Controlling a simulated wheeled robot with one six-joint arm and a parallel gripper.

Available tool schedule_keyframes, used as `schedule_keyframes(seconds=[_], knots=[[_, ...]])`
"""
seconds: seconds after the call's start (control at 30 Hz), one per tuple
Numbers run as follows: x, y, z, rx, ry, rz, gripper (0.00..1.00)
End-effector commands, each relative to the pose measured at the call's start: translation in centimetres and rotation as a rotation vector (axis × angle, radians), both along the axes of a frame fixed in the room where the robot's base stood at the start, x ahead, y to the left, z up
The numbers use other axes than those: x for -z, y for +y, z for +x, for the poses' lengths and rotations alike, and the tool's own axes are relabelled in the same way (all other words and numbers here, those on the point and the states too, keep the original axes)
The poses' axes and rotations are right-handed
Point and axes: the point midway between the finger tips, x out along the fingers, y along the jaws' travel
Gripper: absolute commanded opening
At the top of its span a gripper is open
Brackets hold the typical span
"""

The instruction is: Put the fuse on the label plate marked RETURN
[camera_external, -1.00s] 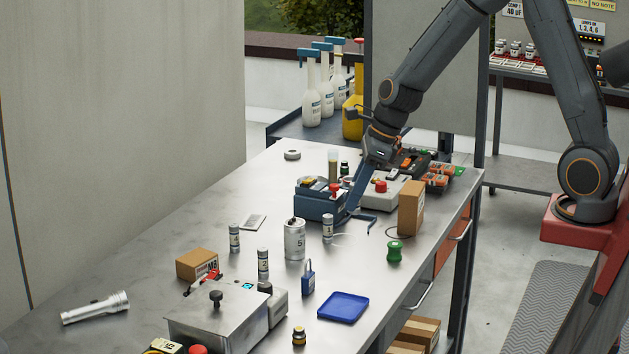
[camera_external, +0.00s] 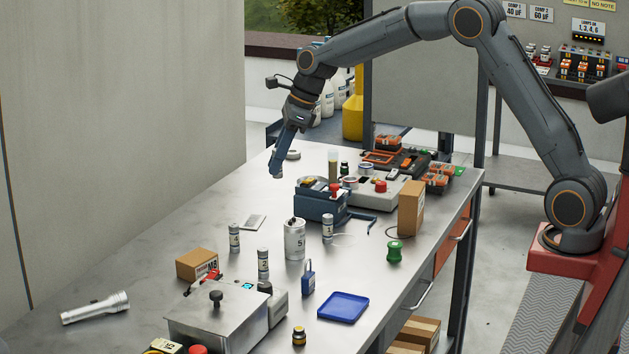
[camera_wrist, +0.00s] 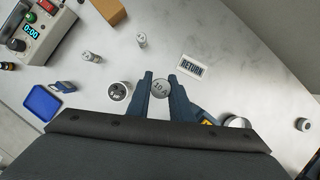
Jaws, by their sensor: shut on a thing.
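The fuse (camera_wrist: 160,88), a round-ended piece marked 10 A, is between my fingertips in the wrist view. My gripper (camera_wrist: 160,86) is shut on it. In the external view my gripper (camera_external: 277,175) points down, above the far left part of the bench, and the fuse is too small there to make out clearly. The RETURN label plate (camera_wrist: 195,67), white with black letters, lies flat on the bench with nothing on it. It also shows in the external view (camera_external: 252,222), below and nearer the camera than my gripper. The fuse is apart from it.
A grey canister (camera_external: 294,240) and several small numbered cylinders, including one (camera_external: 234,238) beside the plate, stand nearby. A blue tester (camera_external: 320,205) stands right of my gripper. A cardboard box (camera_external: 197,264) is nearer the camera.

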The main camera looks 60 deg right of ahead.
Motion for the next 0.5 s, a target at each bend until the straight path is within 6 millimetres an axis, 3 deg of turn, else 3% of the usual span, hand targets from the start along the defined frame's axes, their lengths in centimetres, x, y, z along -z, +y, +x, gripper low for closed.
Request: schedule_keyframes(seconds=[0.03, 0.2, 0.5], knots=[[0.6, -0.6, 1.8, -0.006, -0.002, 0.000, 0.00], [0.7, -2.6, 6.1, -0.029, -0.001, 0.000, 0.00], [0.6, -4.8, 9.6, -0.047, -0.002, 0.000, 0.00]])
